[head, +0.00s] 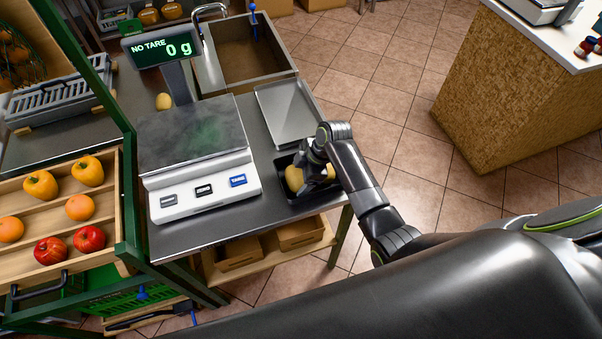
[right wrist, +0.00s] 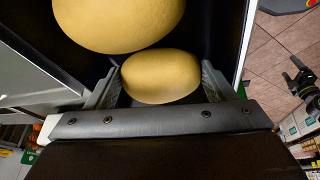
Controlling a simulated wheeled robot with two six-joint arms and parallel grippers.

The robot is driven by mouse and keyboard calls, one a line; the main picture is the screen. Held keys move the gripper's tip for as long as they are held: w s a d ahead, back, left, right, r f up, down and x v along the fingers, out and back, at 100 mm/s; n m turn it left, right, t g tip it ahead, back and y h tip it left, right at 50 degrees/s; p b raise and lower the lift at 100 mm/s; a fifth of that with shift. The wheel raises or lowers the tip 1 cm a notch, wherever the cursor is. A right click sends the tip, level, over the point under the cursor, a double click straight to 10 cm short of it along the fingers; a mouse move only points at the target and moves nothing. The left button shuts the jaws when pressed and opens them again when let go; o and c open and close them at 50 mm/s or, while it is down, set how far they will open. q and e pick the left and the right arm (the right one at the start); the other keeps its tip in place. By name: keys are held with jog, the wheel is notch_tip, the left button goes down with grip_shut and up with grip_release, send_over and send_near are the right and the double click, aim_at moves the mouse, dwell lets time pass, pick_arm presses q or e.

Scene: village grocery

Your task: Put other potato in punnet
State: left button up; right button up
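A black punnet (head: 296,208) stands on the steel counter, right of the scale. One yellow potato (head: 293,178) lies in its left part; in the right wrist view this potato (right wrist: 118,22) is large at the top. My right gripper (head: 318,168) is down at the punnet's right part. A second potato (right wrist: 160,78) sits between its fingers, which appear to touch both sides; it shows only partly in the head view (head: 330,171). Whether it rests on the punnet floor is hidden. My left gripper is out of view.
The scale (head: 195,150) is empty and its display (head: 163,50) reads 0 g. A steel tray (head: 286,110) lies behind the punnet. A small yellow item (head: 163,101) lies behind the scale. A crate of peppers and fruit (head: 60,215) stands at left.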

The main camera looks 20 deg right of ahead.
jog(key=shift+o, duration=0.5)
jog(key=shift+r, duration=0.2)
jog(key=v, duration=1.2)
jog(key=shift+b, duration=0.45)
jog(key=shift+f, duration=0.1)
